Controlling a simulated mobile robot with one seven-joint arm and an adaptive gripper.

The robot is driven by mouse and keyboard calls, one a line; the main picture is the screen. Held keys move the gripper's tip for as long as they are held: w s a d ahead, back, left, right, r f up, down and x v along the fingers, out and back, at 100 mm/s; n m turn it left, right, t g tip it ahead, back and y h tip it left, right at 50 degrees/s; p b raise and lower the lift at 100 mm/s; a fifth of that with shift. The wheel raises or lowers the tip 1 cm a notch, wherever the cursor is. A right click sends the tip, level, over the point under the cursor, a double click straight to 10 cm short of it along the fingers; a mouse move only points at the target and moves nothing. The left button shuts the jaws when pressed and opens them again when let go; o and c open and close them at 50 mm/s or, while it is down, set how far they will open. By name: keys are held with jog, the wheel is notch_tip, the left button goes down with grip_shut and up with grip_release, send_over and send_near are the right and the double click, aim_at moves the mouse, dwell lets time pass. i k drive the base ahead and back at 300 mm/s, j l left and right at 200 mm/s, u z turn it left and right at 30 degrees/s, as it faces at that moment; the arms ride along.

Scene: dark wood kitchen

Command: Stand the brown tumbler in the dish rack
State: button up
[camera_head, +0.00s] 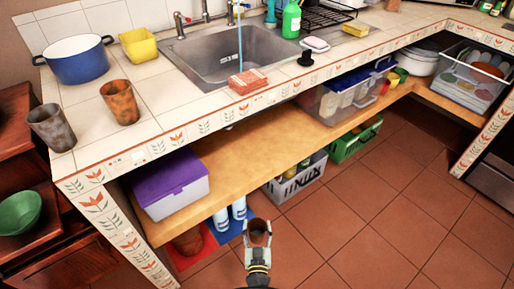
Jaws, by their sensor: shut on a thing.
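My gripper (258,232) is low in front of the counter, above the tiled floor. It is shut on a small brown, round-mouthed thing (258,227), which looks like a cup or tumbler; the fingers hide much of it. A rust-brown tumbler (120,103) stands upright on the counter at the left, well away from my gripper. A grey-brown tumbler (51,128) stands near the counter's left edge. The dish rack (323,16), of black wire, is at the top, right of the sink, partly cut off by the frame.
The tiled counter holds a blue pot (79,62), a yellow container (138,45), the sink (220,65), sponges (248,82), a green bottle (291,20) and a soap dish (314,45). The wooden shelf (250,145) below carries a purple-lidded box (172,183). The floor at right is clear.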

aim_at(326, 20)
jog(key=i+l, duration=0.15)
jog(key=l, duration=0.2)
jog(key=i+l, duration=0.15)
jog(key=l, duration=0.25)
jog(key=i+l, duration=0.2)
jog(key=l, duration=0.15)
jog(key=i+l, duration=0.15)
jog(key=l, duration=0.2)
jog(key=i+l, duration=0.15)
jog(key=l, duration=0.2)
jog(key=i+l, duration=0.15)
jog(key=l, duration=0.25)
jog(key=i+l, duration=0.15)
jog(key=l, duration=0.2)
jog(key=i+l, duration=0.15)
jog(key=l, duration=0.2)
jog(key=i+l+u, duration=0.15)
jog(key=l+u, duration=0.15)
jog(key=l, duration=0.15)
jog(key=u, duration=1.65)
